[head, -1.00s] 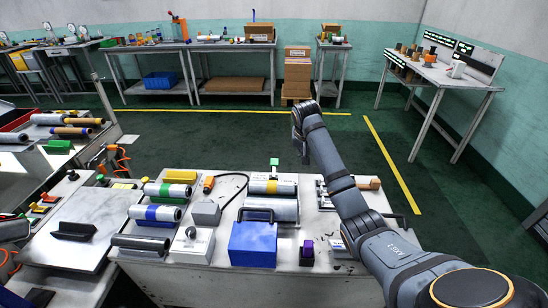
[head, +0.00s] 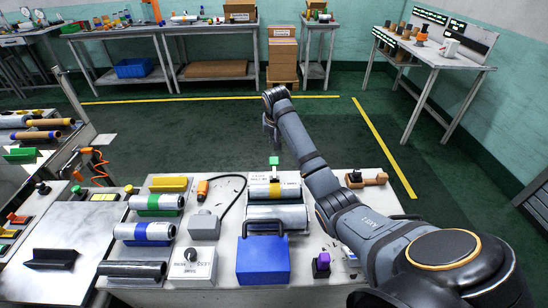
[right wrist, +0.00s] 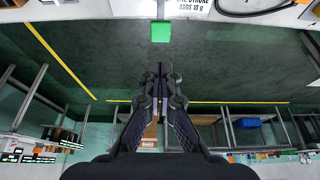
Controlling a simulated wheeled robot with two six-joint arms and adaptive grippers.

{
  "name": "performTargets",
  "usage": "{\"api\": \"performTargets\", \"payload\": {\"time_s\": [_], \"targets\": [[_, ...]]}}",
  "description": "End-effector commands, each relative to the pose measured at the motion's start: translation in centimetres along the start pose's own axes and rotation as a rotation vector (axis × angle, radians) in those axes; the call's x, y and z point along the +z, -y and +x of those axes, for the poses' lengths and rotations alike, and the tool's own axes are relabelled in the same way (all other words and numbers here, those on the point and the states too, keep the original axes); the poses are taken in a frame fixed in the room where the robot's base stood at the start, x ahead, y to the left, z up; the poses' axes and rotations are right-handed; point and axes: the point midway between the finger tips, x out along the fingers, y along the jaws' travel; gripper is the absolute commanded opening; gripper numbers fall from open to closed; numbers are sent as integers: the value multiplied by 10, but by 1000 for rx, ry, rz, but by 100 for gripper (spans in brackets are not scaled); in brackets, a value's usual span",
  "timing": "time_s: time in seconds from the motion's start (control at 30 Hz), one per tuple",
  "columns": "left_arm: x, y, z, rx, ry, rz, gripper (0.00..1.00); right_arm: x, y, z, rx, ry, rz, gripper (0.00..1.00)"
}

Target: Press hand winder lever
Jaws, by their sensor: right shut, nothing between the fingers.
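The bench (head: 222,285) carries two silver rolls, one with a yellow band, in a holder (head: 277,214). A green block-shaped tip (head: 274,161), apparently the winder lever's end, stands at the far edge behind them. In the right wrist view the green tip (right wrist: 161,32) is at the top, beside a white label reading "adds 10 g". My right gripper (head: 269,136) hangs beyond the bench's far edge, just above the tip in the picture. In the right wrist view its fingers (right wrist: 160,73) are shut and empty, with a gap to the green tip. My left gripper is out of view.
A blue box (head: 263,262), a white box with a knob (head: 193,267), a purple block (head: 321,265) and banded rolls (head: 144,233) crowd the bench. A wooden-handled tool (head: 367,178) lies at right. Open green floor lies beyond.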

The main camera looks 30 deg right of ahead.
Motion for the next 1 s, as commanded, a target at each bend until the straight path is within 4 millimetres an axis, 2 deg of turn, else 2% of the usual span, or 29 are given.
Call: {"api": "performTargets", "payload": {"time_s": [0.23,0.37,0.5,0.7,1.0], "targets": [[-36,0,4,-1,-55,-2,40,2,0,54,0,5,-1,0],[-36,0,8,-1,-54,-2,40,2,0,82,1,5,1,0],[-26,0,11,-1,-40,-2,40,4,0,106,1,3,0,0],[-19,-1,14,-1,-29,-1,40,6,0,124,0,1,-1,0],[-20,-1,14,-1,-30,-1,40,7,0,126,0,1,-1,0]]}}
